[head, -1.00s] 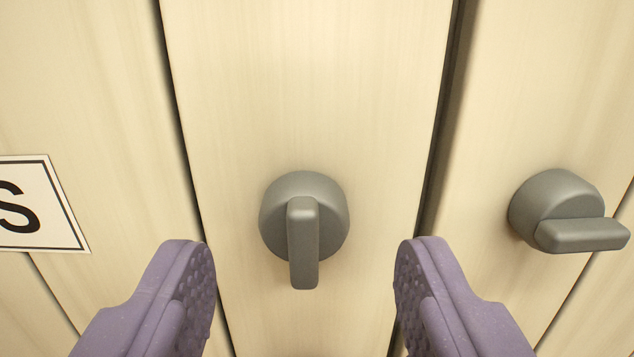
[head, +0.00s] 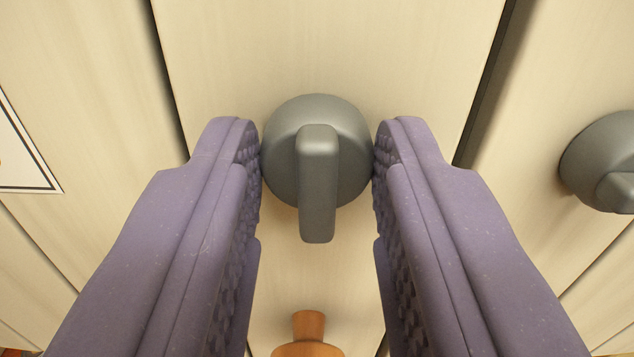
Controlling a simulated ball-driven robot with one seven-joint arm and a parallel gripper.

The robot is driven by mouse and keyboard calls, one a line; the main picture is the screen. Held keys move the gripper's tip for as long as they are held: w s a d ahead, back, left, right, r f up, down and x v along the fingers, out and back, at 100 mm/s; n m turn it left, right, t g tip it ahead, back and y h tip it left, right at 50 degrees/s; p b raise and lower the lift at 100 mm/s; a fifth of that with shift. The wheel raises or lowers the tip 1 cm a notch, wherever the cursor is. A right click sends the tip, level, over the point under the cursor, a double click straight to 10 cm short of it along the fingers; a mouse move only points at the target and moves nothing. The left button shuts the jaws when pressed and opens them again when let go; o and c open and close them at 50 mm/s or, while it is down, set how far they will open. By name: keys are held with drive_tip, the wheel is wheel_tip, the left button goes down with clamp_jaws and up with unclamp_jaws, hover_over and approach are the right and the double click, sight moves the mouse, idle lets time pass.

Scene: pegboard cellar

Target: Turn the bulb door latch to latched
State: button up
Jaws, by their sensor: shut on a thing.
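A grey latch (head: 317,185) with a round base and a raised bar is on the pale wooden door panel (head: 330,50) in the middle of the head view. Its bar points straight down in the picture. My gripper (head: 317,150) has its two purple padded fingers on the left and right sides of the round base, shut on it. The fingertips press against the base's edges, and the bar lies between the fingers without touching them. No label for this latch shows.
A second grey latch (head: 605,160) is on the panel to the right, cut off by the picture's edge. Part of a white, black-bordered label (head: 22,160) shows at left. An orange-brown wooden knob (head: 309,330) sits below the latch, between my fingers.

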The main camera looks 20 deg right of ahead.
drive_tip(key=n+b, duration=0.3)
drive_tip(key=n, duration=0.1)
drive_tip(key=shift+a+f, duration=0.1)
drive_tip(key=shift+f, duration=0.05)
drive_tip(key=n+b, duration=0.2)
drive_tip(key=n, duration=0.2)
drive_tip(key=shift+n+b, duration=0.3)
drive_tip(key=shift+b, duration=0.1)
drive_tip(key=n+b, duration=0.2)
drive_tip(key=n, duration=0.2)
drive_tip(key=shift+a+f+n, duration=0.1)
drive_tip(key=shift+n, duration=0.2)
drive_tip(key=shift+n+b, duration=1.1)
drive_tip(key=shift+n, duration=1.1)
drive_tip(key=o, duration=1)
drive_tip(key=shift+w, duration=0.1)
drive_tip(key=shift+o, duration=0.2)
